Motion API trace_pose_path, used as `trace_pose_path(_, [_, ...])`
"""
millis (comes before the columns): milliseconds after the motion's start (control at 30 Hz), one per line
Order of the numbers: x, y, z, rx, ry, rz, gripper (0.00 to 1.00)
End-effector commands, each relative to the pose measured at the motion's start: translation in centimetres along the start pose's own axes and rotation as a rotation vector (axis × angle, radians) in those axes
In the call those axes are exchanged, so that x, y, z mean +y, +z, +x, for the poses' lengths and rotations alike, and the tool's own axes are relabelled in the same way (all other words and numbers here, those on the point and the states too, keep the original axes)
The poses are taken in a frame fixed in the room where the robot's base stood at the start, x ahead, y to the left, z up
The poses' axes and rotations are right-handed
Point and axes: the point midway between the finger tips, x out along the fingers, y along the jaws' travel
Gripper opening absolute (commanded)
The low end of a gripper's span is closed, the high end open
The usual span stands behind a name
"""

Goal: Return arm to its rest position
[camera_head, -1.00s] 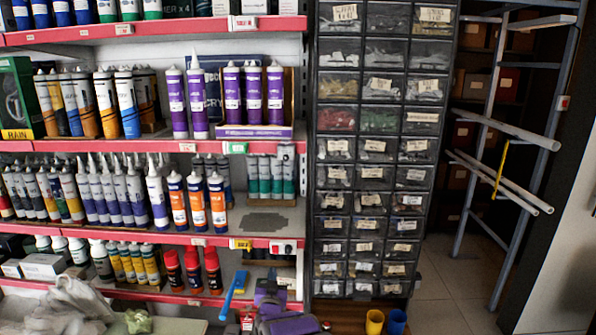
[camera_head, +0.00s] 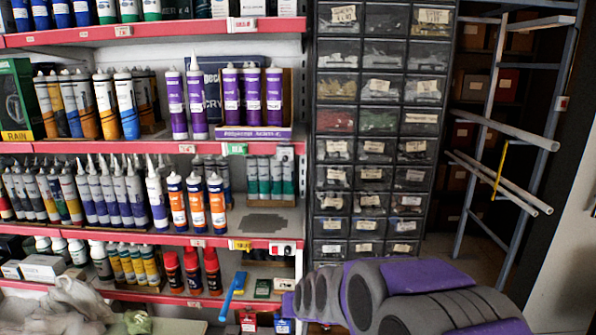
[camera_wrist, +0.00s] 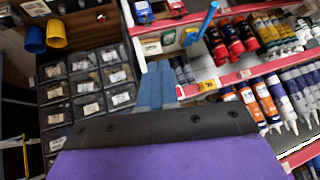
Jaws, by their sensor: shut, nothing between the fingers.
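My arm (camera_head: 400,300), grey and purple, lies across the bottom right of the head view, in front of the lower drawers. In the wrist view my gripper (camera_wrist: 158,72) shows as two blue-grey fingers close together beyond a black and purple body. It is shut and empty, with no object touching it. Behind the fingers are the drawer cabinet and the red-edged shelves, seen turned over in this view. In the head view I cannot make out the fingers.
Red-edged shelves (camera_head: 150,243) with several cartridges and bottles fill the left. A drawer cabinet (camera_head: 375,150) stands in the middle, a pipe rack (camera_head: 485,150) at right. A yellow cup (camera_wrist: 56,34) and a blue cup (camera_wrist: 33,38) show in the wrist view. A blue-handled tool (camera_head: 232,295) lies on the bottom shelf.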

Motion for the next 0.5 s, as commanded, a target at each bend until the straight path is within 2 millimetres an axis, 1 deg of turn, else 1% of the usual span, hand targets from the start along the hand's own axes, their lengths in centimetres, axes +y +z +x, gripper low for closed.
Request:
trace_pose_path(33, [0.5, 1.2, -1.9, -0.038, 0.008, -0.002, 0.0])
trace_pose_path(167, [1.9, 5.4, -6.3, -0.166, 0.034, -0.008, 0.0])
trace_pose_path(200, [2.4, 6.7, -7.7, -0.204, 0.043, -0.008, 0.0])
trace_pose_path(267, [3.1, 9.0, -9.8, -0.266, 0.058, -0.007, 0.0])
trace_pose_path(300, [3.6, 10.5, -11.2, -0.307, 0.069, -0.004, 0.0])
trace_pose_path(367, [4.2, 12.7, -13.3, -0.364, 0.086, -0.001, 0.0])
trace_pose_path(400, [4.7, 14.2, -14.8, -0.403, 0.098, 0.003, 0.0])
trace_pose_path(467, [5.3, 16.5, -16.9, -0.464, 0.117, 0.011, 0.0])
trace_pose_path(500, [5.8, 18.2, -18.4, -0.504, 0.13, 0.019, 0.0])
